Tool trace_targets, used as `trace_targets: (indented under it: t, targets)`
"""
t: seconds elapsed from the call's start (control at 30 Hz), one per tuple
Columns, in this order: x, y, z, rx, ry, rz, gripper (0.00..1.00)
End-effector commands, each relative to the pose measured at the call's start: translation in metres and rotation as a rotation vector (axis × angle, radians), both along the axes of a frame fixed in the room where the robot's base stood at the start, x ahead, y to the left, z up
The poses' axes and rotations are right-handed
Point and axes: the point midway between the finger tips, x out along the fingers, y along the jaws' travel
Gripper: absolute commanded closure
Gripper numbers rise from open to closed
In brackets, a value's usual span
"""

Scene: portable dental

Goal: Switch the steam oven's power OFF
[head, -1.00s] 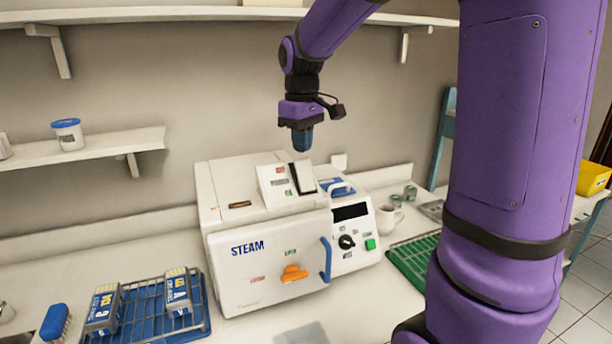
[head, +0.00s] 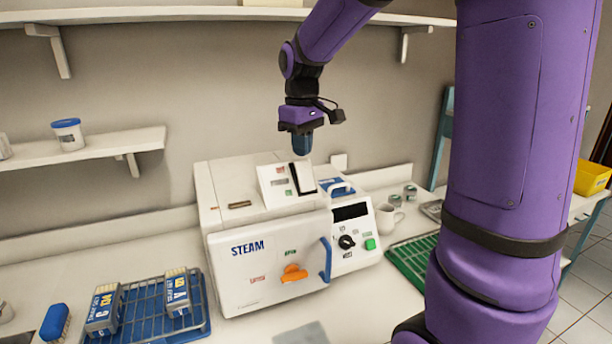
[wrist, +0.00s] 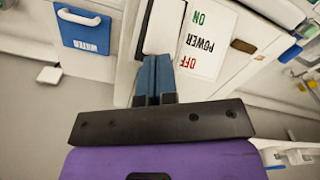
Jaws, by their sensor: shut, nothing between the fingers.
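The steam oven (head: 265,262) is a white box with an upright power panel (head: 272,188) on top. Its rocker switch (head: 303,178) has a white face and a dark side; it also shows in the wrist view (wrist: 165,25). The power label (wrist: 203,42) beside it reads ON in green, POWER, and OFF in red. My gripper (head: 302,153) points down just above the switch's upper end. In the wrist view its blue fingers (wrist: 157,62) are together and empty, by the OFF end of the rocker. I cannot tell whether they touch it, nor which way it is set.
The oven has an orange latch (head: 293,273), a blue door handle (head: 325,260), a black knob (head: 346,242) and a green button (head: 370,244). A blue water lid (wrist: 82,28) is beside the panel. A blue rack (head: 205,322) stands left, a mug (head: 388,218) right.

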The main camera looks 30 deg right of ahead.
Motion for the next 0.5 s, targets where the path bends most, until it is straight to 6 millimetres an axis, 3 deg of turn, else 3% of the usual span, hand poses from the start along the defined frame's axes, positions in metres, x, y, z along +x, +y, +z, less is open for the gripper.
trace_targets:
  t: [0.5]
  targets:
    - [-0.0002,0.0000,-0.0068,0.000,0.001,0.000,1.00]
